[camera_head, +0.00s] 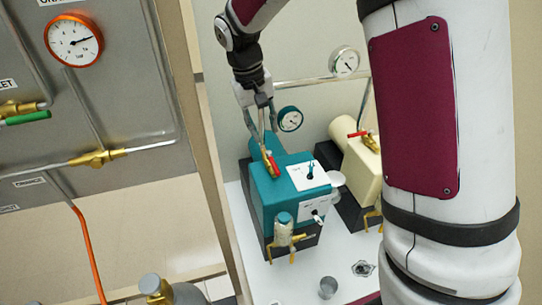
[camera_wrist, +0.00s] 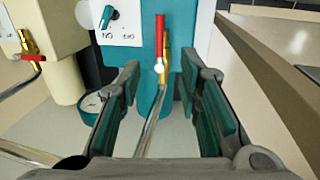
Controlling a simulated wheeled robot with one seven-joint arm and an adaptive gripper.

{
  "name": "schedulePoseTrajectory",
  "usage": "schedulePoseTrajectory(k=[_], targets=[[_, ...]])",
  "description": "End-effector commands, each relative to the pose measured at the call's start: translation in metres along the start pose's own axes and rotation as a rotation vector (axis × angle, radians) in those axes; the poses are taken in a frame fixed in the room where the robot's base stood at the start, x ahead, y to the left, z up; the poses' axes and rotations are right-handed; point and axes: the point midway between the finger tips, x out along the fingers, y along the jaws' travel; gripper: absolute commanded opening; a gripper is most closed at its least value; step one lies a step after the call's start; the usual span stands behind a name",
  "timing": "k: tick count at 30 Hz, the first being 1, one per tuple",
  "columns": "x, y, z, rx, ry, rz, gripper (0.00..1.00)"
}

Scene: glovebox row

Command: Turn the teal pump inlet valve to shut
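The teal pump (camera_head: 268,195) stands on the white bench in the head view; its teal body also shows in the wrist view (camera_wrist: 188,20). Its inlet valve has a red lever (camera_wrist: 160,35) on a brass body (camera_wrist: 163,68), at the top of a metal pipe. The lever lies roughly in line with the pipe. It also shows in the head view (camera_head: 273,165). My gripper (camera_wrist: 168,82) is open, with one finger on each side of the pipe and valve in the wrist view. Nothing is held. Contact with the lever is not visible. In the head view my gripper (camera_head: 264,128) is above the pump's back.
A cream pump (camera_head: 360,165) with its own red lever (camera_head: 358,134) stands close beside the teal one. A teal-rimmed gauge (camera_head: 290,119) is right by my gripper. A grey panel (camera_head: 100,120) with gauge and valves is at left. A small metal cup (camera_head: 327,287) stands in front.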

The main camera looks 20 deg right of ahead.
Motion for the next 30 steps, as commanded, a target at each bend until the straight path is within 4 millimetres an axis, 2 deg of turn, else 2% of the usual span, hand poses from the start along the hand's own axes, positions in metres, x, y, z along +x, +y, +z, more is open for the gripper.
schedulePoseTrajectory(k=[12, 18, 24, 30], targets=[[0.079, 0.001, 0.002, 0.001, -0.005, 0.000, 0.32], [0.109, 0.000, 0.002, 0.001, -0.002, -0.001, 0.32], [0.122, 0.000, 0.001, 0.000, 0.000, 0.000, 0.32], [0.124, 0.001, 0.000, 0.000, 0.001, 0.000, 0.32]])
